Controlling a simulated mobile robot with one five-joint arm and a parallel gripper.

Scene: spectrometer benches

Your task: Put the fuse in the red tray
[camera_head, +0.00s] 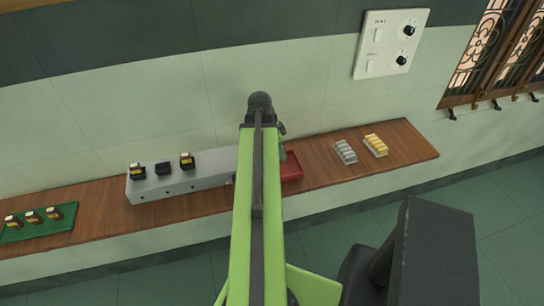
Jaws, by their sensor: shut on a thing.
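The red tray (291,167) lies on the wooden bench just right of my raised arm, which hides its left part. My gripper (281,140) is mostly hidden behind the end of my arm; only small dark and grey parts show at its right side, in line with the tray's left part in the picture. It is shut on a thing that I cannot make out. I cannot tell its height over the bench.
The wooden bench (325,174) runs along the wall. A clear case (345,152) and a yellow-topped case (376,145) stand right of the red tray. A white panel with knobs (391,44) hangs above. The bench's right end is bare.

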